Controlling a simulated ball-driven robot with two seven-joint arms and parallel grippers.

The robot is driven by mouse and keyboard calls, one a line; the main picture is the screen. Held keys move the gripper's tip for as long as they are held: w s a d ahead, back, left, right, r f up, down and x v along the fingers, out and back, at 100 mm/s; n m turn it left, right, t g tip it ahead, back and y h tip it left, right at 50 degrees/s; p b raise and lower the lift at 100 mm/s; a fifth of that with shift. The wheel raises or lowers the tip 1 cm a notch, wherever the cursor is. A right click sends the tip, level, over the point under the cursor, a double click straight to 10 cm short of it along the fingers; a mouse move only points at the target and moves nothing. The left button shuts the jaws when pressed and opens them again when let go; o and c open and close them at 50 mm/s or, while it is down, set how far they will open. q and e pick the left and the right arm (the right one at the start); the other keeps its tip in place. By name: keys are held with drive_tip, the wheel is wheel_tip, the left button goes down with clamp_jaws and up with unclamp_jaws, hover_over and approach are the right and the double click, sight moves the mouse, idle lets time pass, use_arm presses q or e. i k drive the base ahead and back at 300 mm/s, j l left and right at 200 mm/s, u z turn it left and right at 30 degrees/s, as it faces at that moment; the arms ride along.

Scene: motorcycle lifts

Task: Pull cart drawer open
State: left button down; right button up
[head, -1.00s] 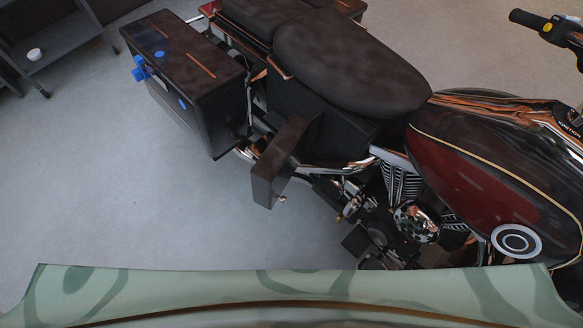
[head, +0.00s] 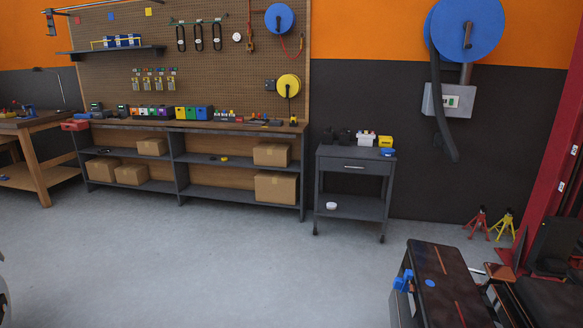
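A dark grey cart (head: 351,206) on casters stands against the back wall, right of the long workbench. Its drawer (head: 352,165) is just under the top and looks shut, with a light horizontal handle (head: 354,168) on the front. Small dark items, a white item, a yellow box and a blue item sit on the cart top. A small white bowl (head: 331,206) is on its lower shelf. Neither of my grippers is in view.
A shelved workbench (head: 222,165) with cardboard boxes is left of the cart. Red and yellow jack stands (head: 478,222) are to its right. The grey floor (head: 240,265) in front is clear.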

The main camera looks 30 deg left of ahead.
sight(383, 168)
drive_tip(key=u, duration=0.4)
drive_tip(key=i+j+u, duration=0.3)
drive_tip(key=i, duration=0.3)
drive_tip(key=i+j, duration=0.15)
drive_tip(key=i, duration=0.35)
drive_tip(key=i+j, duration=0.15)
drive_tip(key=i, duration=0.3)
drive_tip(key=i+j+z, duration=0.1)
drive_tip(key=i, duration=0.4)
